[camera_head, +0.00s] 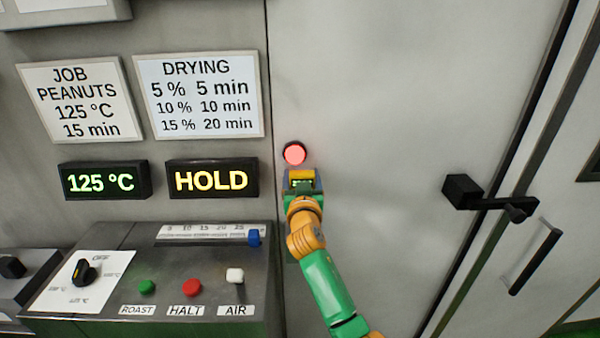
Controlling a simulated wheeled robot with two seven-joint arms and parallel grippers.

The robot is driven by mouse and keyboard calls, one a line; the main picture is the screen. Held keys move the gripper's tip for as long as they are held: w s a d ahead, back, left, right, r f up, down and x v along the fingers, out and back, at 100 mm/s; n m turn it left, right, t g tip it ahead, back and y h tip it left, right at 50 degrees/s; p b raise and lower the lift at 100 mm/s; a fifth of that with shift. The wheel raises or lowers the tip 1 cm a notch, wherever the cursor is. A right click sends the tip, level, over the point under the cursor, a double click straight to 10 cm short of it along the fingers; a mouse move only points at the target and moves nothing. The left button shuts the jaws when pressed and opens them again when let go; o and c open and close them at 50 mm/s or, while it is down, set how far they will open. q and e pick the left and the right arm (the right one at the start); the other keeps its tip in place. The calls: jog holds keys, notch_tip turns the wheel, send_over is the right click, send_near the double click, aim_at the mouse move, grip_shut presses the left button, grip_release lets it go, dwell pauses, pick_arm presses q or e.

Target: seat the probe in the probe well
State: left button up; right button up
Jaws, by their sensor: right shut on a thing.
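My right gripper (301,177) is up against or just in front of the grey steel panel, right below a glowing red round light (294,153). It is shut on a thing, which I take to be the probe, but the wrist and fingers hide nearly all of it. I cannot make out the probe well; it may lie behind the gripper. Whether the probe's tip is in the well or apart from it cannot be told. My left gripper is not in view.
A control console (190,240) with a dial (84,272), green, red and white controls and a blue slider (254,238) juts out at left. Displays read 125 °C (104,180) and HOLD (211,179). A black door latch (490,197) stands out at right. The panel between is bare.

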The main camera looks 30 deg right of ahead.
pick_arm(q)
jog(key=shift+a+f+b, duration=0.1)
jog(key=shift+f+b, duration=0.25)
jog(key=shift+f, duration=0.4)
pick_arm(e)
jog(key=shift+w+a+f, duration=0.1)
jog(key=shift+a+f, duration=0.25)
jog(key=shift+f, duration=0.4)
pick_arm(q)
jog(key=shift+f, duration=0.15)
pick_arm(e)
jog(key=shift+d, duration=0.1)
pick_arm(q)
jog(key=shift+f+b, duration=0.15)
jog(key=shift+b, duration=0.2)
pick_arm(e)
jog(key=shift+f, duration=0.15)
